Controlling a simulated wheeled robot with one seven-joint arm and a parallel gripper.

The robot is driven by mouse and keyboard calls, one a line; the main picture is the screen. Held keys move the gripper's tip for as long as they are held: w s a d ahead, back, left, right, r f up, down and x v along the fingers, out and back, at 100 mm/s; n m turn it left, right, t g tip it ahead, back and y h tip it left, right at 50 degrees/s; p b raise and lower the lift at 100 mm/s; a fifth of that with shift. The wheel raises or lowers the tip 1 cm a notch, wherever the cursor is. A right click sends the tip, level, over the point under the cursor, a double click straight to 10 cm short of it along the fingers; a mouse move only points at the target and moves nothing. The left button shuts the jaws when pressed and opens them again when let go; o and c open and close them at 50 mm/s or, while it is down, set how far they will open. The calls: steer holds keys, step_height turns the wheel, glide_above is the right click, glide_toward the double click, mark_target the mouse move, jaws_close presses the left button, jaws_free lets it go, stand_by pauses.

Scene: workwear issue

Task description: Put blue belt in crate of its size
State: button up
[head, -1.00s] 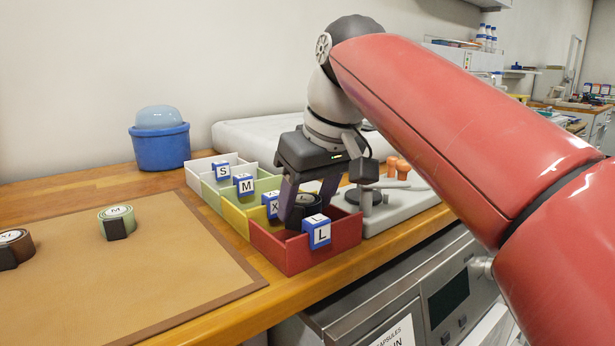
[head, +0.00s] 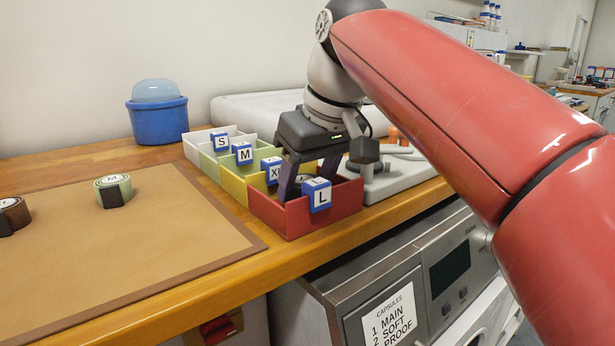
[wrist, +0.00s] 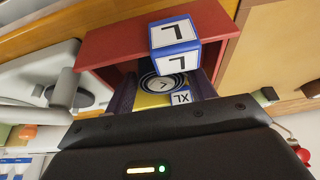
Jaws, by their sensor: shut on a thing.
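A dark coiled belt with a white round label (head: 303,182) is between the fingers of my gripper (head: 306,187), which is shut on it. In the wrist view the coil (wrist: 163,86) looks dark blue, with a small mark like an L on its label. The gripper points down into the red crate (head: 285,219), the nearest in the row, tagged L (head: 319,195). The belt's lower part is hidden by the crate's wall and tag, so I cannot tell if it touches the floor.
Behind the red crate stand a yellow crate (head: 233,188) with a partly hidden X tag, a green one tagged M, and a white one tagged S. A green belt (head: 113,190) and a brown belt (head: 14,214) sit on the brown mat (head: 130,240). A blue bin (head: 158,120) stands behind.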

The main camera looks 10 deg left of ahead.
steer(key=shift+f, duration=0.4)
steer(key=o, duration=1.1)
steer(key=shift+o, duration=0.2)
